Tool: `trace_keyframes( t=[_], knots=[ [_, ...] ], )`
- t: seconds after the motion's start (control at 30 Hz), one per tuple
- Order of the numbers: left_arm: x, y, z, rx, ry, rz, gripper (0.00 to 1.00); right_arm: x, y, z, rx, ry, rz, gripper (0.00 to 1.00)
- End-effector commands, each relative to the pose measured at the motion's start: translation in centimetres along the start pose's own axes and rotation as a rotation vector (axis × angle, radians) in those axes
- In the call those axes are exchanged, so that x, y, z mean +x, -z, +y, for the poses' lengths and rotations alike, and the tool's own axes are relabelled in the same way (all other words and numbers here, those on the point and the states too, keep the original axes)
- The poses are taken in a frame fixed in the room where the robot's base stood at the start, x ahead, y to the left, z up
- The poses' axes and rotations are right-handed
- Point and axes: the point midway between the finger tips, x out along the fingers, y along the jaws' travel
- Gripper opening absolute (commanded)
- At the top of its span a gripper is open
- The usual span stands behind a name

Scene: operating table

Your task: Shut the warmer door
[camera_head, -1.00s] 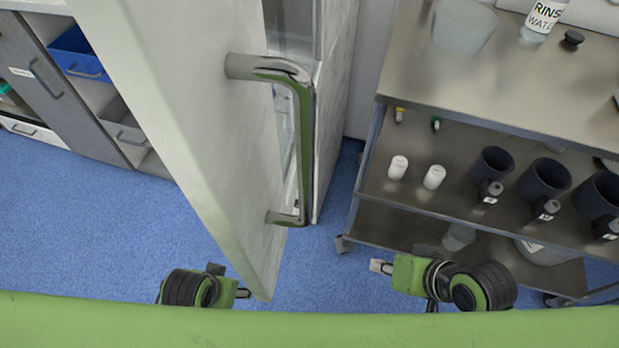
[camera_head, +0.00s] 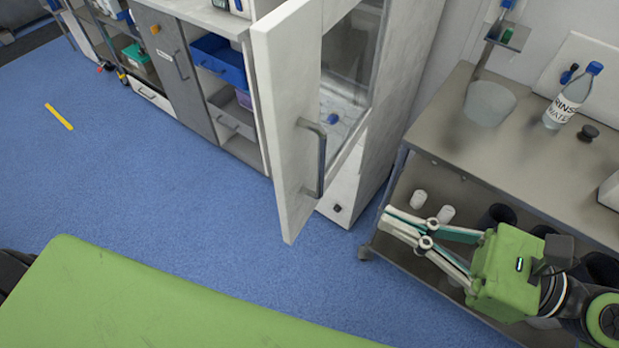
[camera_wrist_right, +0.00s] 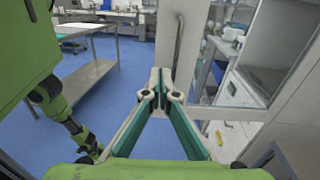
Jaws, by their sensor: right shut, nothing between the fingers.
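The door and handle also show in the right wrist view, the door (camera_wrist_right: 165,40) beyond the fingertips. My right gripper (camera_head: 384,216) is shut and empty, to the right of the door and apart from it, pointing left. It shows shut in the right wrist view (camera_wrist_right: 160,72) too. My left gripper is not visible.
A steel cart (camera_head: 480,140) stands right of the warmer, with a bottle (camera_head: 566,100), a bowl (camera_head: 490,102) and white cups below; my right arm passes over its near side. Drawer cabinets (camera_head: 180,75) stand left of the door. Blue floor (camera_head: 150,180) is clear in front.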

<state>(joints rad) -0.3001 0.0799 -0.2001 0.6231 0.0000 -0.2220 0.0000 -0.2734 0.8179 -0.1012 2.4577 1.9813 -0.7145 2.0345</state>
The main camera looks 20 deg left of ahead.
Motion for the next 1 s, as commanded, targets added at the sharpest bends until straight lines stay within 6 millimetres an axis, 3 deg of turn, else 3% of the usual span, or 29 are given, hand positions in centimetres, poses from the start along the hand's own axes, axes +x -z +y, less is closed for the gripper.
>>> trace_keyframes(
  t=[0.27,0.7,1.0],
  knots=[
    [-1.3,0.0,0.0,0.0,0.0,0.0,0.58,2.5,-0.6,0.1,0.009,-0.003,-0.008,0.0],
    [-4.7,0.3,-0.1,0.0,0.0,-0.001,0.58,11.2,-0.6,0.1,0.01,-0.002,-0.008,0.0],
    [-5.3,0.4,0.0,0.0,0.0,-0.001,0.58,13.8,-0.1,0.1,0.008,-0.002,-0.003,0.0]
  ],
)
